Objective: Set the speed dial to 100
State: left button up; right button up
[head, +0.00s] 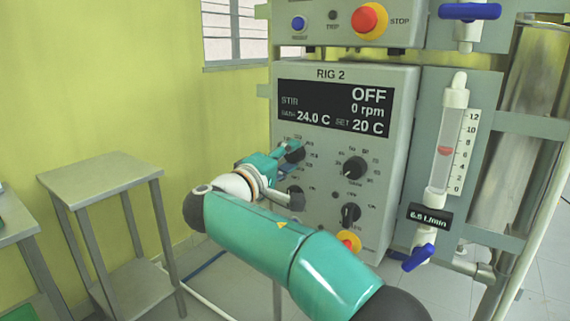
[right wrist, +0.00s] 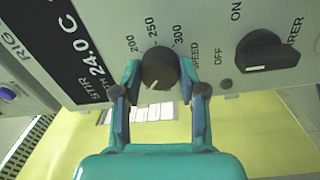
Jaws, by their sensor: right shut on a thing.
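The speed dial (head: 294,152) is a round black knob at the upper left of the knobs on the RIG 2 panel. In the right wrist view the dial (right wrist: 159,66) sits between my fingertips, with 200, 250, 300 and SPEED printed around it. A pale mark shows on its lower edge there; the number it points to is hidden. My right gripper (head: 282,156) is shut on the dial, one finger on each side; it also shows in the right wrist view (right wrist: 159,80). The display (head: 335,108) reads STIR OFF, 0 rpm. My left gripper is not in view.
Other black knobs (head: 355,168) sit close right of and below the dial, with a yellow-red button (head: 349,241) lower down. An ON/OFF knob (right wrist: 263,51) is near my right finger. A flowmeter (head: 449,145) stands right, a metal table (head: 100,174) left.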

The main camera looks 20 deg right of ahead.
jog(key=shift+d+f, duration=0.2)
jog(key=shift+f, duration=0.1)
jog(key=o, duration=1.1)
jog(key=shift+o, duration=0.2)
jog(key=shift+r, duration=0.1)
jog(key=shift+a, duration=0.1)
jog(key=shift+s+a, duration=0.3)
jog(key=shift+a, duration=0.15)
jog(key=v, duration=1)
jog(key=shift+s+a, duration=0.25)
jog(key=shift+s, duration=0.1)
